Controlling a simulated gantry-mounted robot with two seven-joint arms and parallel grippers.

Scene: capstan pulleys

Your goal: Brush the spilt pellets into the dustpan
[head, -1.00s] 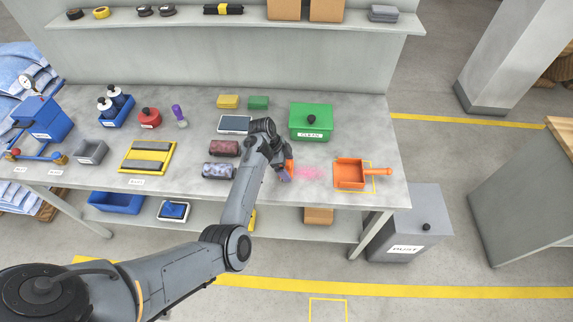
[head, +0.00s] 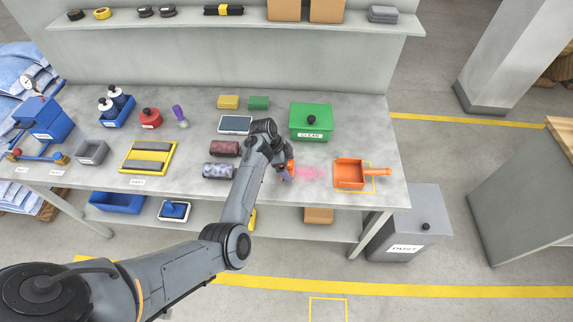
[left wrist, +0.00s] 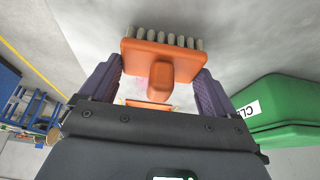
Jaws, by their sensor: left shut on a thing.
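My left gripper (head: 284,172) is shut on an orange brush (head: 291,167) at the right middle of the bench, just left of the pellets. In the left wrist view the brush (left wrist: 162,57) sits between the purple fingers, with its pale bristles along the far edge. The pink pellets (head: 312,173) lie in a loose patch on the bench. The orange dustpan (head: 349,174) lies right of them, inside a yellow outline, its handle pointing right. My right gripper is not in view.
A green box marked CLEAN (head: 311,121) stands behind the pellets. A grey DUST bin (head: 405,247) stands on the floor at the right. The bench between pellets and dustpan is clear.

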